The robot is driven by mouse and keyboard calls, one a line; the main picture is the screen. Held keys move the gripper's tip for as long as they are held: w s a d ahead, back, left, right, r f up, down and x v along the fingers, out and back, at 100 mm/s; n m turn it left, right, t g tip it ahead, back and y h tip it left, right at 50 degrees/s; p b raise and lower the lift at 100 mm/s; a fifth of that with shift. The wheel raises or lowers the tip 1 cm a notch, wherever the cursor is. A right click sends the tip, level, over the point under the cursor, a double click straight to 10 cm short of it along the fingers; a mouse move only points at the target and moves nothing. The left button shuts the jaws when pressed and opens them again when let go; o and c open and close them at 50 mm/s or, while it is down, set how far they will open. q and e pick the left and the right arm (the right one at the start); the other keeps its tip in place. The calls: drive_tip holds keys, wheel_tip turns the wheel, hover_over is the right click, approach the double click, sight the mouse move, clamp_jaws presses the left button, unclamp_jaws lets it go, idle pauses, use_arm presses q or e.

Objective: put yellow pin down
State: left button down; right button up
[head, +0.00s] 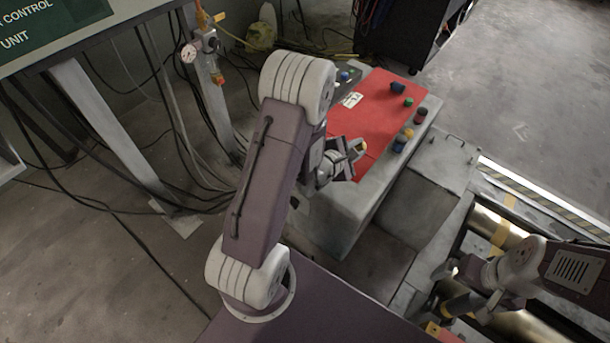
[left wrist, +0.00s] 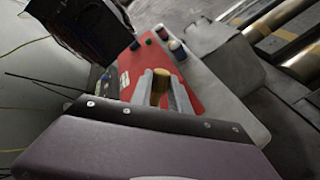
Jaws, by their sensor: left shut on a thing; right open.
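My left gripper (head: 354,162) is shut on the yellow pin (head: 360,146), above the near part of a red mat (head: 377,115). In the left wrist view the yellow pin (left wrist: 160,88) stands between the two pale fingers, with the red mat (left wrist: 190,98) behind it. The fingers hide part of the pin. I cannot tell whether its lower end touches the mat. My right gripper (head: 462,287) is open beside the metal rollers at the lower right, with nothing seen between its fingers.
The mat lies on a grey block (head: 350,215). Small coloured things stand along its right side: a dark blue one (head: 397,88), a green one (head: 408,102), a dark red-topped one (head: 421,115) and a blue one (head: 399,144). A white card (head: 351,100) lies at the back left.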

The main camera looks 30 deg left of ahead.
use_arm(q)
drive_tip(key=a+f+b, duration=0.2)
drive_tip(key=a+f, duration=0.1)
drive_tip(key=w+a+f+b, duration=0.1)
drive_tip(key=a+f, duration=0.2)
drive_tip(key=f, duration=0.1)
drive_tip(key=w+a+f+b, duration=0.1)
drive_tip(key=a+f+b, duration=0.1)
drive_tip(key=a+f, duration=0.1)
drive_tip(key=shift+w+a+f+b, duration=0.25)
drive_tip(key=shift+a+b, duration=0.05)
drive_tip(key=shift+a, duration=0.3)
drive_tip(key=shift+f+b, duration=1)
drive_tip(key=shift+f, duration=0.95)
use_arm(e)
wheel_tip(320, 180, down, 10)
drive_tip(key=shift+r, duration=0.25)
drive_tip(key=shift+w, duration=0.1)
use_arm(q)
drive_tip(key=shift+f, duration=0.15)
drive_tip(key=c, duration=1.2)
unclamp_jaws()
drive_tip(key=shift+c, duration=0.2)
use_arm(e)
drive_tip(key=shift+f, duration=0.2)
